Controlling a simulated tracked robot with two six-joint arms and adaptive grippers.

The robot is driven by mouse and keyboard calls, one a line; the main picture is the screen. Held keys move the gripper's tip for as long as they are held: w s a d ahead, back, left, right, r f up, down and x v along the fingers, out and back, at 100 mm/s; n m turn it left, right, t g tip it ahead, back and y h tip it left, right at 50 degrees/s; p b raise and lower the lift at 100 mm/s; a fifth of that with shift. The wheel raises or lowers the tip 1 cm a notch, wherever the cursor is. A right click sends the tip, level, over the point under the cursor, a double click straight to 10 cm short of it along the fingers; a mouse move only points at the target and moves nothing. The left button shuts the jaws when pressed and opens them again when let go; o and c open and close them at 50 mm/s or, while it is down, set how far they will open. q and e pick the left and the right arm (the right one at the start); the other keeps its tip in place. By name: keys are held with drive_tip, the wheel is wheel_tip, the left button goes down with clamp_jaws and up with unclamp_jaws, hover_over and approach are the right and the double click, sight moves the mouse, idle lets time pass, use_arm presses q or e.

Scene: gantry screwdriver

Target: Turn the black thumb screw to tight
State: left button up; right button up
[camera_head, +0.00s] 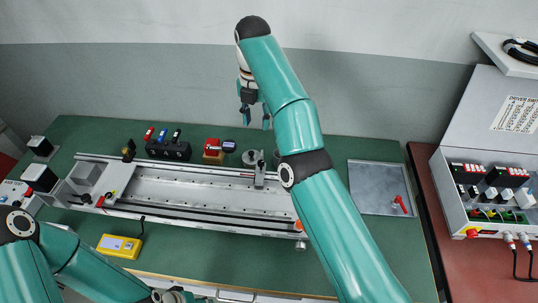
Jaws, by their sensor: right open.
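A long silver gantry rail (200,187) lies on the green bench. A small dark upright part (129,151) stands at its left end, and a grey bracket (259,174) stands near its right end. I cannot make out for certain which part is the black thumb screw; it is too small or hidden.
A yellow box (119,246) lies in front. A grey plate (375,183) with a red handle is at right, beside a switch box (490,196).

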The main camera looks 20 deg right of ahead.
drive_tip(key=shift+d+r, duration=0.15)
drive_tip(key=shift+d, duration=0.15)
drive_tip(key=shift+o, duration=0.6)
drive_tip(key=shift+w, duration=0.2)
drive_tip(key=b, duration=0.4)
hover_over(261, 161)
drive_tip(key=f, duration=1.2)
drive_tip(key=shift+w+a, duration=0.1)
drive_tip(key=shift+w, duration=0.15)
drive_tip(key=shift+s+f, duration=0.25)
drive_tip(key=shift+f, duration=0.3)
drive_tip(key=shift+s+f, duration=0.2)
drive_tip(key=shift+f, duration=0.35)
drive_tip(key=f, duration=0.2)
drive_tip(key=shift+w+f, duration=0.3)
drive_tip(key=shift+s, duration=0.15)
